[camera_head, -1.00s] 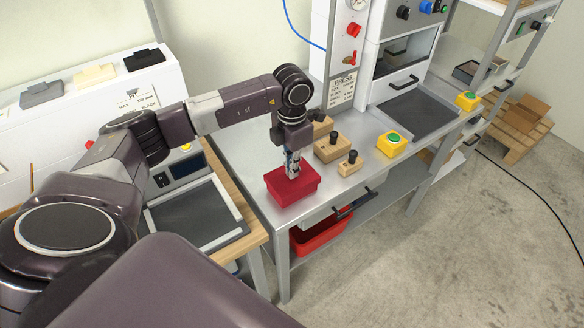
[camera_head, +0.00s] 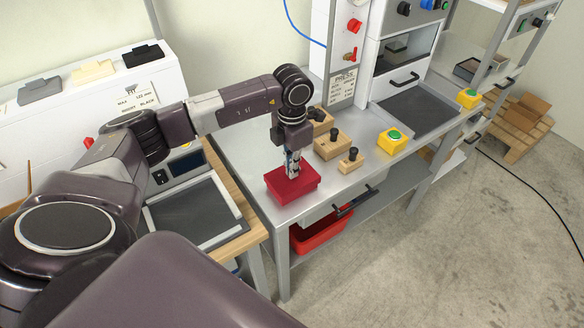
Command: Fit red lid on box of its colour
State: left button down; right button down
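The red box (camera_head: 293,193) stands on the grey steel bench (camera_head: 238,150), near its front left corner. A flat red lid (camera_head: 304,178) lies over its top, roughly in line with the box's edges. Whether it sits fully flush is too small to tell. My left gripper (camera_head: 292,174) points straight down at the middle of the lid, its fingers close together on the lid's grip, which they mostly hide. My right gripper is out of view.
Wooden blocks with black knobs (camera_head: 331,145) stand right behind the box, and a yellow button box (camera_head: 393,141) is farther right. Grey, cream and black lids (camera_head: 95,72) lie on the white shelf at left. A red bin (camera_head: 318,236) sits below the bench.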

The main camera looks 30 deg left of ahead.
pick_arm(q)
jog(key=shift+f, duration=0.25)
jog(key=c, duration=2.1)
grip_release()
